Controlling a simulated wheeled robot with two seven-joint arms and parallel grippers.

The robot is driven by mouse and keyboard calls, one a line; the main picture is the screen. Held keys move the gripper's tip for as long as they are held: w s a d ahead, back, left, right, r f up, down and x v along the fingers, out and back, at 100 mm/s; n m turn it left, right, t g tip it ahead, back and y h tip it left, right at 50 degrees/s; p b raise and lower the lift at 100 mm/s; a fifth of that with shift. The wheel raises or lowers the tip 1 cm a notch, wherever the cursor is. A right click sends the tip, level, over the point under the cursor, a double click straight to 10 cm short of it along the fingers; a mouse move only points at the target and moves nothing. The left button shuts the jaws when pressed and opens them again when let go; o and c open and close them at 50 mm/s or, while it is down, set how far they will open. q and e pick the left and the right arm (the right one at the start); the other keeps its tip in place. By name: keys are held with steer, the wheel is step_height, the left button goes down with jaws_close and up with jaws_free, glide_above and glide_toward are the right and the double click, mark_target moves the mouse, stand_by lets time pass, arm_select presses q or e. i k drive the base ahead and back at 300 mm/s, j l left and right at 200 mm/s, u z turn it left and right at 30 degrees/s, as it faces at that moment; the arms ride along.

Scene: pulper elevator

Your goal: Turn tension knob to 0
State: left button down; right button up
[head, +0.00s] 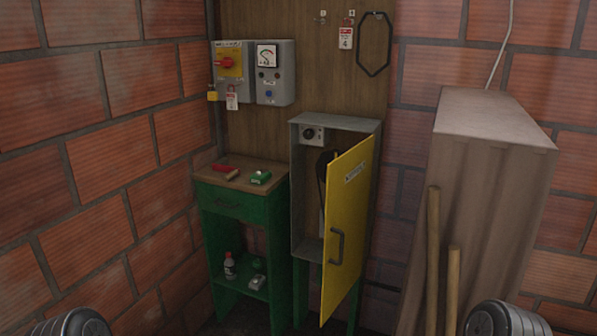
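A small black knob (308,134) sits on a pale plate at the top left inside the grey cabinet (345,124). It looks like the tension knob, but its label and setting are too small to read. The cabinet's yellow door (347,220) stands open, swung out toward me, and hides the right part of the interior. A dark belt-like loop (322,175) shows partly behind the door edge. Rounded grey parts of my arms show at the bottom left and bottom right edges. Neither gripper's fingers are in view.
A green workbench (245,213) stands left of the cabinet, with red and green items on top. A tall brown block with wooden poles (453,275) stands at right. Brick walls enclose the corner.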

mark_target(308, 134)
steer(key=i+j+z, duration=0.1)
steer(key=z, duration=0.35)
steer(key=i+j+z, duration=0.1)
steer(key=z, duration=0.4)
steer(key=j+z, duration=0.15)
steer(key=z, duration=0.3)
steer(key=i+j+z, duration=0.15)
steer(key=j+z, duration=0.2)
steer(key=j, duration=0.6)
steer(key=j+z, duration=0.35)
steer(key=j, duration=1.2)
